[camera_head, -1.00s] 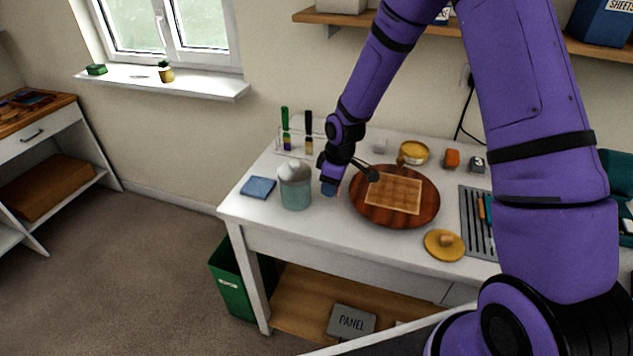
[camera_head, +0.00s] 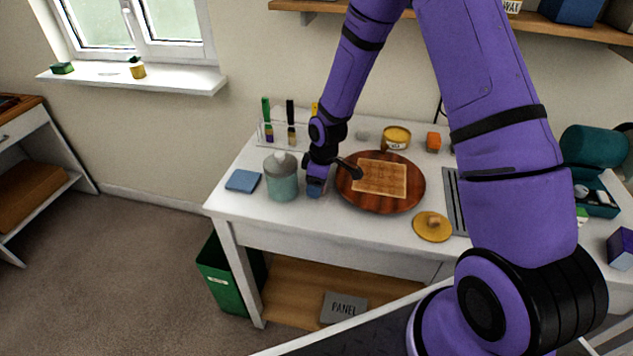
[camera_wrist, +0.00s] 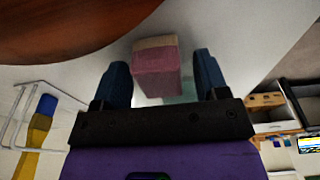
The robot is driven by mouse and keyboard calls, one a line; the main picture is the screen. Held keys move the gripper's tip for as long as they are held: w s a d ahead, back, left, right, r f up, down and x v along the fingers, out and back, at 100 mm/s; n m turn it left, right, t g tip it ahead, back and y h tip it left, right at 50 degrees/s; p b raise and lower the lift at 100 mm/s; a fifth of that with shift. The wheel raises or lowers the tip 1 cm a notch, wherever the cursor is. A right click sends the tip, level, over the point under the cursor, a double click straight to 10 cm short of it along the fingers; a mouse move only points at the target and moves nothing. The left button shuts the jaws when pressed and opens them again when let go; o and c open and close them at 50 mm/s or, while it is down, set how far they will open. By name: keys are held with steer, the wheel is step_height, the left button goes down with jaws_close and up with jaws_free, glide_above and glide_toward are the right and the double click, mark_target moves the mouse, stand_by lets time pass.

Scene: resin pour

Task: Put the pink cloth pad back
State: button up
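The pink cloth pad (camera_wrist: 157,72) shows in the wrist view as a pink block with a tan end, between my gripper's fingers. Narrow gaps show between it and both fingers. My gripper (camera_wrist: 161,78) is open around it. In the head view my gripper (camera_head: 315,190) is low over the white table, between the teal jar (camera_head: 282,183) and the round wooden board (camera_head: 355,199). The pad is hidden behind my gripper there. Whether the pad touches the table is unclear.
A blue pad (camera_head: 243,180) lies left of the jar. A rack of colored-handled tools (camera_head: 290,135) stands behind. A yellow lid (camera_head: 432,227) lies at the front of the table. A tan square panel (camera_head: 381,178) lies on the board.

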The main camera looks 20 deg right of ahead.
steer(key=s+d+r+m+t+h, duration=0.1)
steer(key=s+d+r, duration=0.15)
steer(key=r, duration=0.95)
steer(key=s+d+r+m, duration=0.15)
steer(key=s+r, duration=0.25)
steer(key=r, duration=0.8)
steer(key=s+d+r+m+t, duration=0.1)
steer(key=s+r+m, duration=0.3)
steer(key=s+r, duration=0.4)
steer(key=s+d+r+m+t, duration=0.2)
steer(key=s+r+m, duration=0.2)
steer(key=s+r, duration=0.4)
steer(key=s, duration=0.7)
steer(key=shift+s+r+m, duration=0.25)
steer(key=shift+s+m, duration=0.05)
steer(key=shift+m, duration=0.05)
